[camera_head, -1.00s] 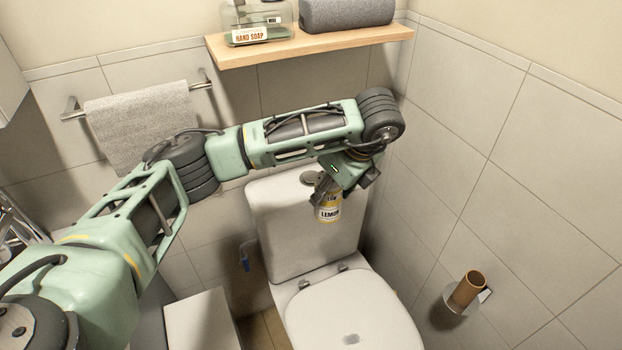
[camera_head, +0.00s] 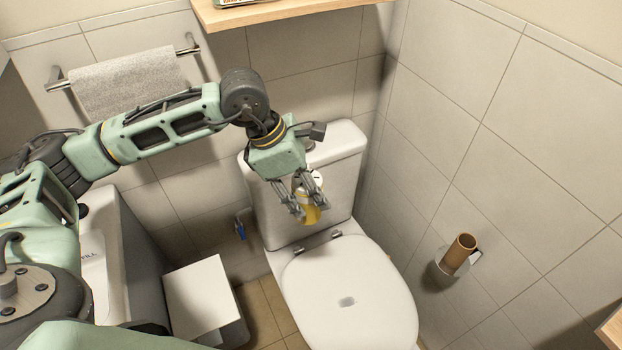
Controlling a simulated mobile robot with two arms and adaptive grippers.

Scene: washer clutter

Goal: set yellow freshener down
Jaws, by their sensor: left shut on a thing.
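The yellow freshener (camera_head: 309,212) is a small yellow bottle with a white upper part. My left gripper (camera_head: 303,207) is shut on it, and the fingers cover part of it. It shows in front of the toilet's cistern (camera_head: 268,222), above the back of the closed white toilet lid (camera_head: 350,290). I cannot tell whether it touches anything below. My right gripper is not in view.
A wooden shelf (camera_head: 290,14) runs along the top. A grey towel (camera_head: 128,80) hangs on a rail at left. A white bin-like box (camera_head: 200,293) stands left of the toilet. A cardboard roll (camera_head: 458,254) is on the right wall holder.

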